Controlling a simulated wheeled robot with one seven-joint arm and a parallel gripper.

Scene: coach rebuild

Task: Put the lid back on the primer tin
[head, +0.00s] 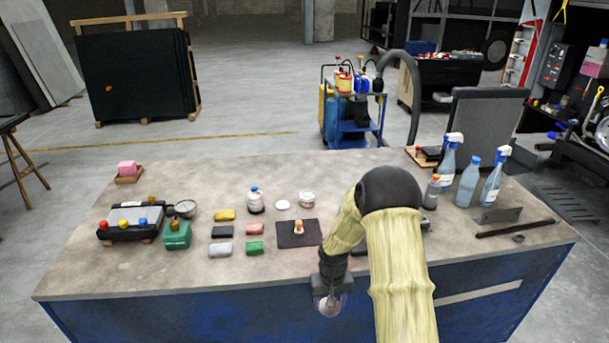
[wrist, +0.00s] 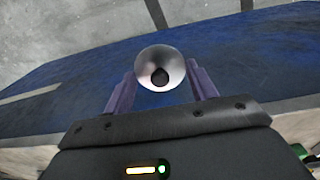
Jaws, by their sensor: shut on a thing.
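My gripper (wrist: 161,85) hangs in front of the bench's front edge, in the lower middle of the head view (head: 328,300). In the wrist view its purple fingers are shut on a round silvery thing (wrist: 160,58) with a dark spot at its middle; I cannot tell for sure what it is. A small pale tin (head: 307,200), which looks like the primer tin, stands on the bench. A flat white disc (head: 283,205), lid-like, lies just left of it. Both are apart from my gripper. Whether the tin is open is too small to tell.
A dark mat (head: 298,233) with a knobbed tool lies in front of the tin. Coloured blocks (head: 224,215) lie further left. Spray bottles (head: 468,180) stand at right. My arm hides part of the bench.

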